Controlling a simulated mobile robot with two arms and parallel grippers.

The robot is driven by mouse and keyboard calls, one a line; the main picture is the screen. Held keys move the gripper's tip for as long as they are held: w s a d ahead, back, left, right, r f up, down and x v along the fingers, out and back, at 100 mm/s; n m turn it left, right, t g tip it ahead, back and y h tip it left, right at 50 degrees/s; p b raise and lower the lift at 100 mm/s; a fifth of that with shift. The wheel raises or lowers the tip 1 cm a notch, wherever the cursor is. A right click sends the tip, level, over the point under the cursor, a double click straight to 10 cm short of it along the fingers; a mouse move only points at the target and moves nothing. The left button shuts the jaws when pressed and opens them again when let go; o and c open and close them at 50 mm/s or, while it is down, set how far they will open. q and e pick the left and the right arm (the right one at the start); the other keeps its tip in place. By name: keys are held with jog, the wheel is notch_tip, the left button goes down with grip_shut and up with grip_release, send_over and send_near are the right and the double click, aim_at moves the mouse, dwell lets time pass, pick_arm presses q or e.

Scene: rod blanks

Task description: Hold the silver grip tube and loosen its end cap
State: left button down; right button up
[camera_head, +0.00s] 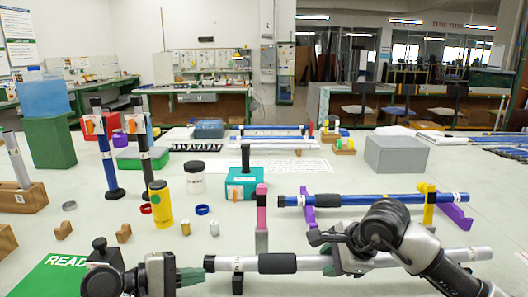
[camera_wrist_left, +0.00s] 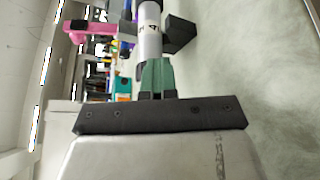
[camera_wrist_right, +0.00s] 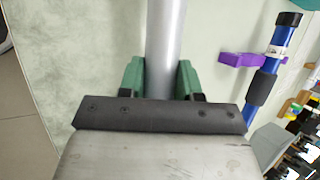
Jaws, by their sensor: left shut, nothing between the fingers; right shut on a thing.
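The silver grip tube (camera_head: 310,263) lies roughly level across the front right of the table, with a black grip sleeve (camera_head: 277,263) and a label near its left end. My right gripper (camera_head: 335,262) is shut around the bare silver length; the right wrist view shows the tube (camera_wrist_right: 165,45) between its green fingers (camera_wrist_right: 160,80). My left gripper (camera_head: 200,275) is shut and empty at the tube's left end. In the left wrist view its green fingertips (camera_wrist_left: 156,72) are together close to the tube end (camera_wrist_left: 150,42).
A pink-topped post (camera_head: 262,200) stands behind the tube. A blue tube (camera_head: 365,200) rests on purple supports (camera_head: 308,210) behind my right arm. A yellow bottle (camera_head: 160,205), a teal block (camera_head: 242,185) and small rings stand left of centre. A green mat (camera_head: 50,275) lies at front left.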

pick_arm(q)
jog(key=shift+d+r, duration=0.1)
jog(key=shift+r, duration=0.05)
jog(key=shift+w+r, duration=0.3)
jog(key=shift+r, duration=0.3)
jog(key=shift+w+r, duration=0.35)
jog(key=shift+r, duration=0.1)
jog(key=shift+s+r, duration=0.2)
jog(key=shift+s, duration=0.05)
jog(key=shift+a+f, duration=0.15)
jog(key=shift+a, duration=3)
